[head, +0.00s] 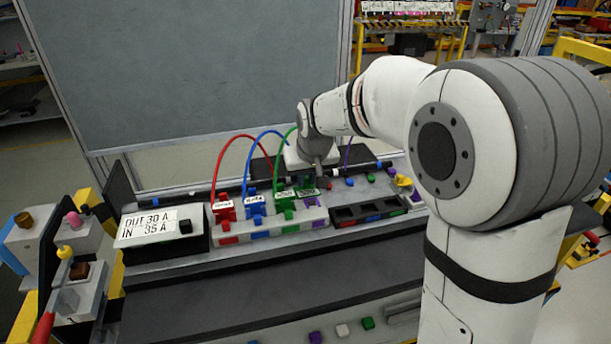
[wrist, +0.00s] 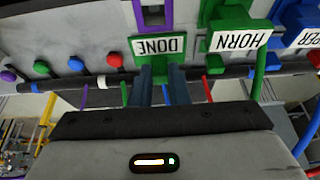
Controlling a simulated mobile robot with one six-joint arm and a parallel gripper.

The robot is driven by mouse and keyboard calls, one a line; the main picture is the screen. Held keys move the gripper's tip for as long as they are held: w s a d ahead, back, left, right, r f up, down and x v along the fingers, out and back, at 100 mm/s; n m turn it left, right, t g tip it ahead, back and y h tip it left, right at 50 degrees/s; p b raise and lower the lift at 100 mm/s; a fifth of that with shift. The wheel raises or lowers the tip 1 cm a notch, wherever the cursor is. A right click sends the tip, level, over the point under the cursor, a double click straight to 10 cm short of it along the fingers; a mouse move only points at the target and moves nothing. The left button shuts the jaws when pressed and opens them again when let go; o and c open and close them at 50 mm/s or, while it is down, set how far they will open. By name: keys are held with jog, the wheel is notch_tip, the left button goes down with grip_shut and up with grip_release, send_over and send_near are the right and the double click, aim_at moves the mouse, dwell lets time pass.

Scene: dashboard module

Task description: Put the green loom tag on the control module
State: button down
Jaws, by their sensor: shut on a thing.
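My gripper (wrist: 162,75) is shut on the green loom tag (wrist: 160,48), which reads DONE and appears upside down in the wrist view. In the head view the gripper's fingers are too small to make out clearly, behind the row of plugs. A green plug labelled HORN (wrist: 238,35) is just right of the tag in the wrist view.
Red (head: 220,152), blue (head: 258,138) and green cables arch up behind the plugs. A dark tray (head: 368,212) with coloured pockets lies right. The front bench strip is mostly clear.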

jog(key=c, duration=1.8)
grip_release()
jog(key=shift+f, duration=0.1)
jog(key=shift+c, duration=0.2)
jog(key=o, duration=0.5)
jog(key=shift+c, duration=0.2)
jog(key=v, duration=1.2)
jog(key=s+d+f+m, duration=0.1)
jog(key=s+d+f, duration=0.2)
jog(key=s+d, duration=0.2)
jog(key=s+d+f+m+g, duration=0.1)
jog(key=s+d+f, duration=0.3)
jog(key=s, duration=0.5)
jog(key=s+d+f+m+h, duration=0.1)
jog(key=s+d+f, duration=0.3)
jog(key=s, duration=0.4)
jog(key=shift+d+b, duration=0.45)
jog(key=shift+d, duration=0.45)
jog(key=shift+s, duration=0.1)
